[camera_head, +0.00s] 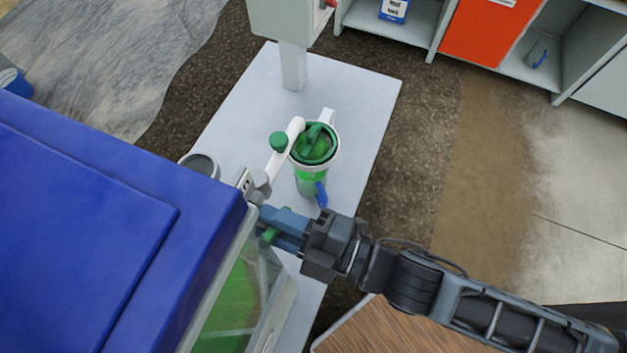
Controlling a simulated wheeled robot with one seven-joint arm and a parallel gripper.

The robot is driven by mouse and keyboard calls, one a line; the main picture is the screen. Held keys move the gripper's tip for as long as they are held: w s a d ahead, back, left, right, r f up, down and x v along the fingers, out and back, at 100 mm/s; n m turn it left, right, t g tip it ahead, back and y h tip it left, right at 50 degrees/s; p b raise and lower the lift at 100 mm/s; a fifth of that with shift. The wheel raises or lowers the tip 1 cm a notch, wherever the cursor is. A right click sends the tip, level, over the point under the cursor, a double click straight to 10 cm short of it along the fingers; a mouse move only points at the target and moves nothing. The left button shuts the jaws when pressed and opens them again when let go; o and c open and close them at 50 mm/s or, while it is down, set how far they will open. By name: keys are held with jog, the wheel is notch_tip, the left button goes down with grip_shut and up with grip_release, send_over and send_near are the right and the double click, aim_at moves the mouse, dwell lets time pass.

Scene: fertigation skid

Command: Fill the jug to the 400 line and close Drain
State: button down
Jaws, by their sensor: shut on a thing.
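The jug (311,181) stands on the pale bench, its side showing bright green and a blue handle at its front right. Its round pale rim surrounds green; I cannot tell how much of that is liquid, and no 400 line can be read. A white pipe (282,156) with a green knob (279,141) runs from a grey fitting on the blue tank to beside the jug's rim. My gripper (268,224) is at the tank's corner, its blue fingers shut on a small green lever (269,234), mostly hidden. No Drain label is readable.
The blue tank (90,220) fills the left, with a clear green-tinted panel (232,300) below. A grey cup (200,164) is partly hidden behind the tank. A pale post (293,68) stands on the bench (365,95). Shelves with an orange panel (488,35) are at the back right.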

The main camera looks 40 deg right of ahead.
jog(key=shift+r+m+p, duration=0.1)
jog(key=shift+m+p, duration=0.4)
jog(key=shift+m, duration=0.4)
jog(key=m+p, duration=0.1)
jog(key=m, duration=0.2)
jog(key=shift+f+m, duration=0.2)
jog(key=shift+m, duration=0.6)
dwell(0.6)
jog(key=shift+r+m+p, duration=0.15)
jog(key=shift+m+p, duration=0.2)
jog(key=shift+m, duration=0.65)
jog(key=m, duration=0.4)
jog(key=c, duration=0.9)
grip_release()
